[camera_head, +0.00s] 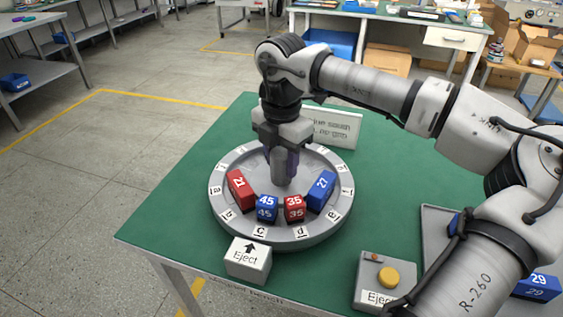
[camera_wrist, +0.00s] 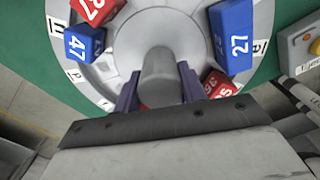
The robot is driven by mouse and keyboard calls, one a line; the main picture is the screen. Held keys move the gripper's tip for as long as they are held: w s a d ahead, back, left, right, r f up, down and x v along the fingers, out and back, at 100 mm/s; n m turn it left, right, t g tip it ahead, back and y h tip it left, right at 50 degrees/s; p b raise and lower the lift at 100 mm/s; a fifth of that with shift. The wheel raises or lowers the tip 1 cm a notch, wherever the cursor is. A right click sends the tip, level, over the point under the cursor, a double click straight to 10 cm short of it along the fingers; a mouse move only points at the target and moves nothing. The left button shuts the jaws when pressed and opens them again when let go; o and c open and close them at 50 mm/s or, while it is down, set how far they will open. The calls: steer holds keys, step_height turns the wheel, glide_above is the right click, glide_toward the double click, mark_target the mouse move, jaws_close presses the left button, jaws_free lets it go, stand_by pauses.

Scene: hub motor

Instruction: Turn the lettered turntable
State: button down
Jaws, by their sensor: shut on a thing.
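The round grey turntable (camera_head: 282,237) sits on the green bench, with letter labels around its rim; "c" and "d" face the front. It also shows in the wrist view (camera_wrist: 122,45). A red block 21 (camera_head: 241,188), blue block 45 (camera_head: 267,209), red block 35 (camera_head: 294,209) and blue block 27 (camera_head: 321,191) stand along its front. The wrist view also shows a blue block 47 (camera_wrist: 84,42) and another red block (camera_wrist: 97,9). My gripper (camera_wrist: 158,88) points down at the centre, its purple fingers shut on the grey centre post (camera_wrist: 159,73).
A white Eject block (camera_head: 248,260) with an arrow stands at the turntable's front, near "c". A box with a yellow button (camera_head: 387,278) is front right. A grey tray (camera_head: 430,220) and blue block 29 (camera_head: 537,287) are at the right. A sign (camera_head: 335,127) stands behind.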

steer(key=shift+r, duration=0.1)
stand_by(0.4)
steer(key=c, duration=0.8)
jaws_free()
step_height(320, 180, up, 14)
steer(key=shift+f, duration=0.1)
stand_by(0.3)
